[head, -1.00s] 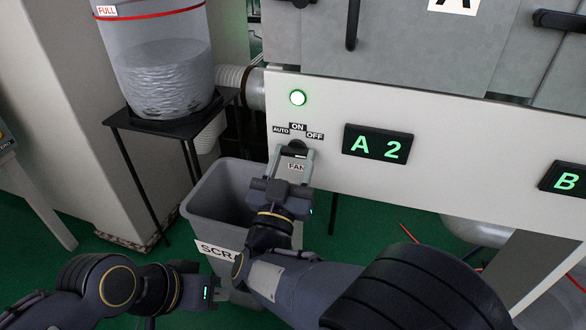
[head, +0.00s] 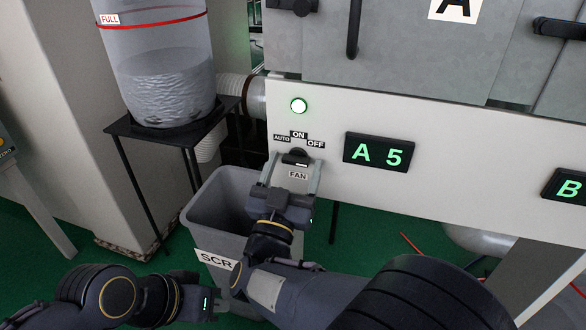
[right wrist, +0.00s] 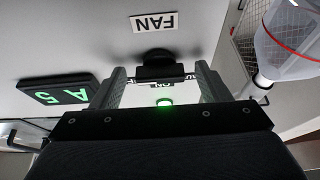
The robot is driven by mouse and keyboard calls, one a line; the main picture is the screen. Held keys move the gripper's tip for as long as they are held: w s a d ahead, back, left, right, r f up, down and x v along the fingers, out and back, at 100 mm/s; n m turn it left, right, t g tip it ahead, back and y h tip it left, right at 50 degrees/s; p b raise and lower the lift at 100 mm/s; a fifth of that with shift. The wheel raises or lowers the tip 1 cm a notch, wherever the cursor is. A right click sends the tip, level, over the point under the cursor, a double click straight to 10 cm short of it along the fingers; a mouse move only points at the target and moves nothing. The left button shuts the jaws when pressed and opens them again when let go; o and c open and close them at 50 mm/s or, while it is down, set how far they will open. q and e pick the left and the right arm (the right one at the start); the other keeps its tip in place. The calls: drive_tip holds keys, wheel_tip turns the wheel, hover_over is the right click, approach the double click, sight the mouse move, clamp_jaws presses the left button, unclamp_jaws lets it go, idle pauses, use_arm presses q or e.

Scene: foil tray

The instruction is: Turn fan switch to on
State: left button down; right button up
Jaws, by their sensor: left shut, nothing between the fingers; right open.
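The fan switch is a black knob (head: 297,156) on the white panel, between the AUTO, ON and OFF labels (head: 299,135) above it and the FAN label (head: 298,175) below it. In the right wrist view the knob (right wrist: 154,64) shows upside down between the fingers. I cannot tell which label it points at. My right gripper (head: 294,166) is open, with one finger on each side of the knob and visible space beside it. My left gripper (head: 216,302) is shut and empty, low at the left, away from the panel.
A green lamp (head: 298,105) glows above the labels. A display (head: 378,151) reads A 5. A grey scrap bin (head: 212,205) stands below my right gripper. A clear hopper (head: 158,80) on a black stand (head: 170,131) is at the left.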

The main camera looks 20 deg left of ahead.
drive_tip(key=p+v, duration=0.1)
drive_tip(key=v, duration=0.7)
idle(0.4)
